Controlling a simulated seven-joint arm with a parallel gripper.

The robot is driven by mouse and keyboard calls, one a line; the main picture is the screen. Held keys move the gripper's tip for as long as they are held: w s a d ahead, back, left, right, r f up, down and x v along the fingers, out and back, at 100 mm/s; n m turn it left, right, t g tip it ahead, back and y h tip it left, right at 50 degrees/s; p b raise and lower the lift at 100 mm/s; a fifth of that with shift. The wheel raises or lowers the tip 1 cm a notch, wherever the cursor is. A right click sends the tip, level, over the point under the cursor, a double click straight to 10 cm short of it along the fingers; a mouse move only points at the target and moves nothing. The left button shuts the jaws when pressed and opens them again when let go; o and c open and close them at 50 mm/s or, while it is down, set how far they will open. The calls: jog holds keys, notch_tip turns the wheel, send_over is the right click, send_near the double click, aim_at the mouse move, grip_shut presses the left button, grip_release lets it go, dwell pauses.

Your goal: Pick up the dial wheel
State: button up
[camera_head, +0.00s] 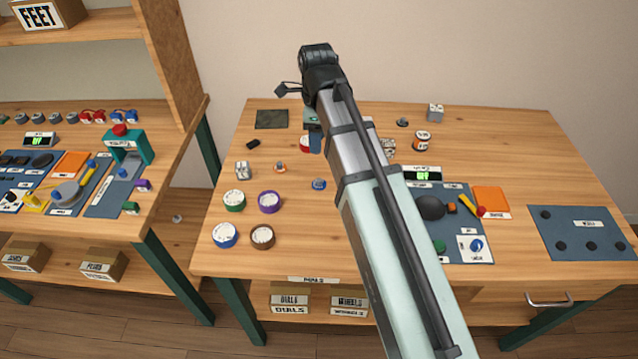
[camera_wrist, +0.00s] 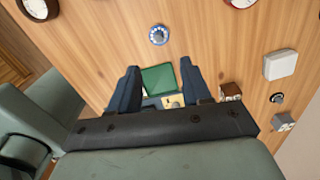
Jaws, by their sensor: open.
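A small blue dial wheel with a ring of light finger holes (camera_wrist: 159,34) lies flat on the wooden table, ahead of my gripper in the wrist view. A small blue wheel, probably the same one, shows left of my arm in the head view (camera_head: 319,184). My gripper (camera_wrist: 158,75) is open, with its two dark blue fingers apart and the wheel beyond their tips. A green square piece (camera_wrist: 158,79) and a yellowish part show between the fingers. In the head view my arm hides most of the gripper.
Round faces with green (camera_head: 234,201), purple (camera_head: 269,202), blue (camera_head: 225,235) and brown (camera_head: 262,236) rims lie at the left. A small orange wheel (camera_head: 280,168) lies nearby. A white block (camera_wrist: 281,64) is right in the wrist view. A blue mat (camera_head: 583,231) lies far right.

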send_over(319, 179)
jog(key=f, duration=0.8)
jog(key=shift+w+a+f, duration=0.1)
jog(key=shift+a+f, duration=0.1)
jog(key=shift+f, duration=0.05)
jog(key=shift+d+f, duration=0.1)
jog(key=shift+f, duration=0.75)
jog(key=shift+s+d+f, duration=0.1)
jog(key=shift+s+f, duration=0.1)
jog(key=shift+f, duration=1.6)
grip_shut()
